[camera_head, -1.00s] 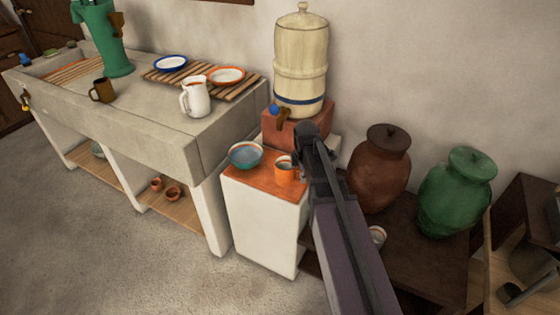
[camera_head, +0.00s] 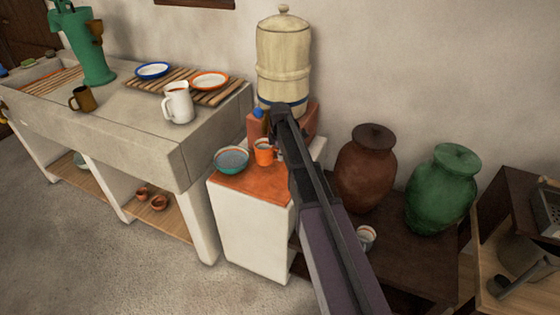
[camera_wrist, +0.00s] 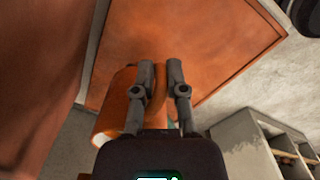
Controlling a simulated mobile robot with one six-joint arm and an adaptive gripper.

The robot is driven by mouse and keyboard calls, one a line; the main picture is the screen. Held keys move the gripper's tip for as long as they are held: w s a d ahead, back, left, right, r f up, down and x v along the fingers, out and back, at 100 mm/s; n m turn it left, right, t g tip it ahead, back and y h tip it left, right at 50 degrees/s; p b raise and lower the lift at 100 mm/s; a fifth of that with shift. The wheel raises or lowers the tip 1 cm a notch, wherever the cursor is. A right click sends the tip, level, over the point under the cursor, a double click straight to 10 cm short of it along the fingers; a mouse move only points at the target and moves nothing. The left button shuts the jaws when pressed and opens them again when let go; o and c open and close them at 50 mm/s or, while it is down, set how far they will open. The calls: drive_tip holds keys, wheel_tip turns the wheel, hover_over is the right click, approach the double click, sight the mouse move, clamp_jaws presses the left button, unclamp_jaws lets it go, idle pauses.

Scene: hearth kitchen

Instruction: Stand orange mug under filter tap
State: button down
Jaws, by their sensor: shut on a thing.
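The orange mug (camera_head: 264,152) has a pale inside and is over the orange tiled top, just in front of the filter's block. My gripper (camera_wrist: 160,68) is shut on its handle, with the mug body (camera_wrist: 116,112) left of the fingers in the wrist view. I cannot tell whether its base touches the tiles. The cream water filter (camera_head: 284,60) stands on a red block (camera_head: 309,119). Its tap, with a blue knob (camera_head: 258,112), is above and slightly left of the mug; my arm hides part of the tap.
A teal bowl (camera_head: 231,160) sits left of the mug on the tiled top (camera_head: 255,185). A stone sink counter (camera_head: 130,118) with a white jug (camera_head: 179,103) is further left. Brown (camera_head: 365,170) and green jars (camera_head: 441,190) and a small cup (camera_head: 366,237) stand right of my arm.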

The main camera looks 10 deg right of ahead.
drive_tip(key=shift+w, duration=0.85)
drive_tip(key=shift+f, duration=0.15)
drive_tip(key=shift+f+b, duration=1.7)
drive_tip(key=shift+b, duration=0.1)
drive_tip(key=shift+f, duration=0.15)
drive_tip(key=c, duration=0.7)
unclamp_jaws()
drive_tip(key=shift+r, duration=0.25)
wheel_tip(320, 180, up, 12)
drive_tip(key=p, duration=1.2)
drive_tip(key=shift+s, duration=0.15)
